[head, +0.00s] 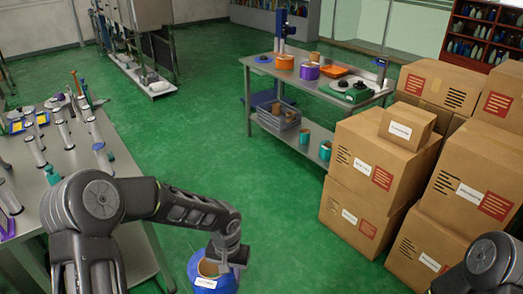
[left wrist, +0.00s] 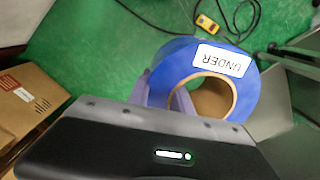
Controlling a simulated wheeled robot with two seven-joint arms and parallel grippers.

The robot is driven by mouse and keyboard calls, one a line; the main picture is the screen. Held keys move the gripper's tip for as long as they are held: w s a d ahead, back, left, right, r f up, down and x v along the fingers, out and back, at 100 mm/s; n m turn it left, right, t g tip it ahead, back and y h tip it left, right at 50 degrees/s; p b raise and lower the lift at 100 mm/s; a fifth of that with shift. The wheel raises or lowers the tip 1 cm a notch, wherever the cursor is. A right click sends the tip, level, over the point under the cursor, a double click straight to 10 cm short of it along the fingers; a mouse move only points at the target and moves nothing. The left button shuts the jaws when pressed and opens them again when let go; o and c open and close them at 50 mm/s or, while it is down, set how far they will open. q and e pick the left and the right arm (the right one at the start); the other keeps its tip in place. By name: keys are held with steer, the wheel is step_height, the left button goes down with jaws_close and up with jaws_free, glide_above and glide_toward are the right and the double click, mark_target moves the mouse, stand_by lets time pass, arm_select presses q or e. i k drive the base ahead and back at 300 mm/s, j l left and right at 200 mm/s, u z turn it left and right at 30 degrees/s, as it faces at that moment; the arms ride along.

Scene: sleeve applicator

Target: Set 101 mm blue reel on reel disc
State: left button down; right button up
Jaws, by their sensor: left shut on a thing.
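The blue reel (head: 205,284) hangs low at the bottom of the head view, with a tan core and a white label. In the left wrist view the blue reel (left wrist: 251,92) has a label reading "UNDER" and its round core opening faces the camera. My left gripper (head: 226,260) is shut on the reel's rim and holds it above the green floor. My right gripper is out of view; only part of that arm shows at bottom right.
Stacked cartons (head: 375,150) stand at the right. A cluttered bench (head: 75,160) stands at the left. Green floor (head: 200,125) lies open between.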

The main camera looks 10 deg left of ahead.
mark_target(60, 100)
steer(key=i+u, duration=0.1)
steer(key=i, duration=0.55)
steer(key=i+l+u, duration=0.1)
steer(key=i, duration=0.5)
steer(key=i+l, duration=0.15)
steer(key=i, duration=0.5)
steer(key=i+j+u, duration=0.15)
steer(key=i+u, duration=0.2)
steer(key=i, duration=0.15)
steer(key=i+u, duration=0.35)
steer(key=i+l+u, duration=0.15)
steer(key=i+u, duration=0.2)
steer(key=i, duration=0.25)
steer(key=i+l+u, duration=0.1)
steer(key=i+u, duration=0.2)
steer(key=i, duration=2.25)
steer(key=i+j+u, duration=0.15)
steer(key=i, duration=0.9)
steer(key=i+l, duration=0.1)
steer(key=i, duration=0.9)
steer(key=i+l+u, duration=0.15)
steer(key=i, duration=1)
steer(key=u, duration=1.35)
